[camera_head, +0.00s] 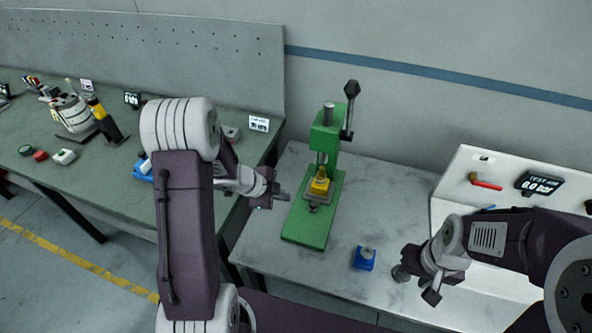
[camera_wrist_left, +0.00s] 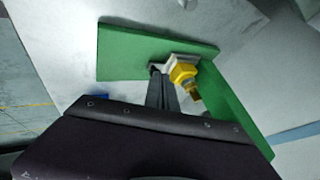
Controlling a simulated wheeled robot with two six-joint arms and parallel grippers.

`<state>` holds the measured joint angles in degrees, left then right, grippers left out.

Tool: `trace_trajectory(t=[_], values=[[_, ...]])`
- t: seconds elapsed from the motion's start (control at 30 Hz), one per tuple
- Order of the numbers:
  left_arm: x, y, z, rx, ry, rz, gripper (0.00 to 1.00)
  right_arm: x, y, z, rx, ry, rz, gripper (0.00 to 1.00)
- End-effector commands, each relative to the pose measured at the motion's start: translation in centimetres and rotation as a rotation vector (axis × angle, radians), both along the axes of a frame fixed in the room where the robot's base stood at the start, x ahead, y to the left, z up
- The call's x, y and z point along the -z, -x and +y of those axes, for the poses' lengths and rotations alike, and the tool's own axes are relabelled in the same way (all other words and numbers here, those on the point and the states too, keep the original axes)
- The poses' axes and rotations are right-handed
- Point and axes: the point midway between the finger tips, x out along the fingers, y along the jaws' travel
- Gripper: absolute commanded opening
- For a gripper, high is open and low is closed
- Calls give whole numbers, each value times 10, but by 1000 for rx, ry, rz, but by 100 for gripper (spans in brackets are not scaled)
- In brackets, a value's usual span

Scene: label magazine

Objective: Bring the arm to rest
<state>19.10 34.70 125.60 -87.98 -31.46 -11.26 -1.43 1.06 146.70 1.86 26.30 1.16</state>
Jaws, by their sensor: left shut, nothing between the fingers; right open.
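My left gripper (camera_head: 282,197) is just left of the green press (camera_head: 326,150) in the head view, its fingers shut with nothing between them. In the left wrist view the shut fingers (camera_wrist_left: 157,72) show over the press's green base (camera_wrist_left: 125,50), close to a yellow part (camera_wrist_left: 184,73) on a grey holder. Whether they touch it I cannot tell. My right gripper (camera_head: 415,287) is open and empty, low over the light bench, to the right of a small blue block (camera_head: 364,258).
A green-topped bench (camera_head: 95,185) on the left holds tools, buttons and small displays. A white panel (camera_head: 452,190) with a red-handled tool (camera_head: 486,182) and a black display (camera_head: 539,183) stands at the right. The light bench (camera_head: 265,250) is bare in front of the press.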

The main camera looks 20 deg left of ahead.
Motion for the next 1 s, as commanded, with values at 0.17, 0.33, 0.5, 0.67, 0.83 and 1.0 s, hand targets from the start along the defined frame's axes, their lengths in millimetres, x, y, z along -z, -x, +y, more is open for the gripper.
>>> trace_trajectory(t=[0.17, 0.33, 0.5, 0.67, 0.83, 1.0], values=[[0, 0, -2, 4, 0, -1, 0, 0, 0, 0, 0, 0, 0, 41], [-46, -15, -40, 83, -18, -104, 0, 0, 0, 0, 0, 0, 0, 41], [-103, -18, -42, -295, 5, -137, 0, 1, 0, 0, 0, 0, 0, 41], [-96, 40, -10, -818, 76, 77, 0, 1, 0, 0, 0, 0, 0, 41], [-60, 135, -5, -1282, 138, 458, 0, 1, 0, 0, 0, 0, 0, 41], [-50, 175, -15, -1438, 137, 641, 0, 1, 0, 0, 0, 0, 0, 41]])
